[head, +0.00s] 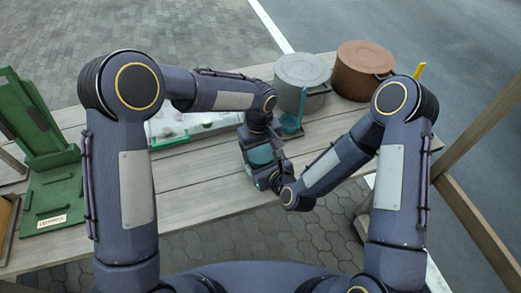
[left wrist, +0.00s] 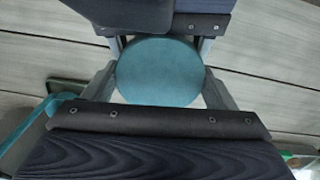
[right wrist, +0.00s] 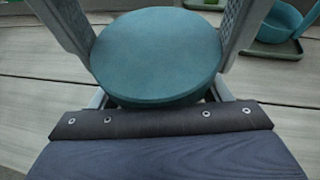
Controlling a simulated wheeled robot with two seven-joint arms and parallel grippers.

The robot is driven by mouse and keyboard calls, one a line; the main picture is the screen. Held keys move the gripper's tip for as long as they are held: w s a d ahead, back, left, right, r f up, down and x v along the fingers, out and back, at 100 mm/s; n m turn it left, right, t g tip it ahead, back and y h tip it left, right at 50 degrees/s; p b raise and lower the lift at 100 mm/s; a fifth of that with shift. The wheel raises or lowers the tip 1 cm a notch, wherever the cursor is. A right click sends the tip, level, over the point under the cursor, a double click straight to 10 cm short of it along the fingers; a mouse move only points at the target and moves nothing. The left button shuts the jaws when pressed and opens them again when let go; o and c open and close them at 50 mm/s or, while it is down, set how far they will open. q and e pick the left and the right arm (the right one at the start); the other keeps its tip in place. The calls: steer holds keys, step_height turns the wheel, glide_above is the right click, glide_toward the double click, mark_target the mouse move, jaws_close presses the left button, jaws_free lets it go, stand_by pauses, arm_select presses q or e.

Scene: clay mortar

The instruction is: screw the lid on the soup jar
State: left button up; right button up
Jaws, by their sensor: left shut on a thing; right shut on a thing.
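The teal soup jar (head: 262,155) is held above the plank table, between my two grippers. Its round, flat teal lid shows from above in the left wrist view (left wrist: 158,72) and the right wrist view (right wrist: 155,52). My left gripper (left wrist: 160,82) is shut around the jar, coming from the back. My right gripper (right wrist: 152,40) is shut on the lid from the front, its fingers at opposite sides of the disc. The two grippers face each other closely. The seam between lid and jar is hidden, so I cannot tell how they meet.
A teal ladle-like cup (head: 290,124) stands on a small dark green tray (right wrist: 270,48), close to the grippers. A grey pot (head: 302,72) and a brown pot (head: 360,68) stand behind. A green rack (head: 45,150) stands at left. The front planks (head: 190,205) are clear.

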arm_select(q)
steer(key=o, duration=1.1)
steer(key=shift+r, duration=0.1)
steer(key=shift+w+r, duration=0.1)
steer(key=shift+r, duration=2.05)
steer(key=shift+c, duration=0.4)
step_height(320, 180, up, 4)
steer(key=n, duration=0.3)
steer(key=shift+f, duration=0.25)
